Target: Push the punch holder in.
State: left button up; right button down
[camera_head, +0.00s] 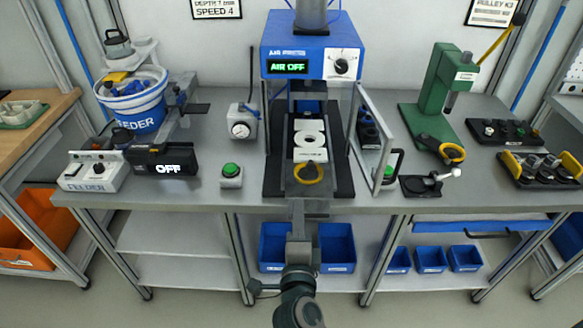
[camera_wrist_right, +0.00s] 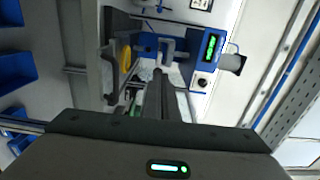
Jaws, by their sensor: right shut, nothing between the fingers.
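The slide that looks to be the punch holder (camera_head: 306,141) lies under the blue air press (camera_head: 312,50). It carries a white plate with round parts, and a yellow ring handle (camera_head: 308,174) is at its front. The ring also shows in the right wrist view (camera_wrist_right: 125,58). My right gripper (camera_head: 298,206) is shut and empty at the table's front edge, just in front of the ring. In the right wrist view its closed fingers (camera_wrist_right: 158,80) point toward the press. Whether they touch the slide is unclear. My left gripper is not in view.
An open clear guard door (camera_head: 374,140) stands right of the slide. A green button box (camera_head: 231,175) and a dial box (camera_head: 243,121) are left. A green hand press (camera_head: 440,95) stands farther right. Blue bins (camera_head: 338,247) sit below the table.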

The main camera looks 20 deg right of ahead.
jog(key=shift+d, duration=0.15)
jog(key=p, duration=0.3)
send_near(299, 161)
jog(key=x, duration=0.5)
jog(key=shift+w+d, duration=0.2)
jog(key=shift+w, duration=0.5)
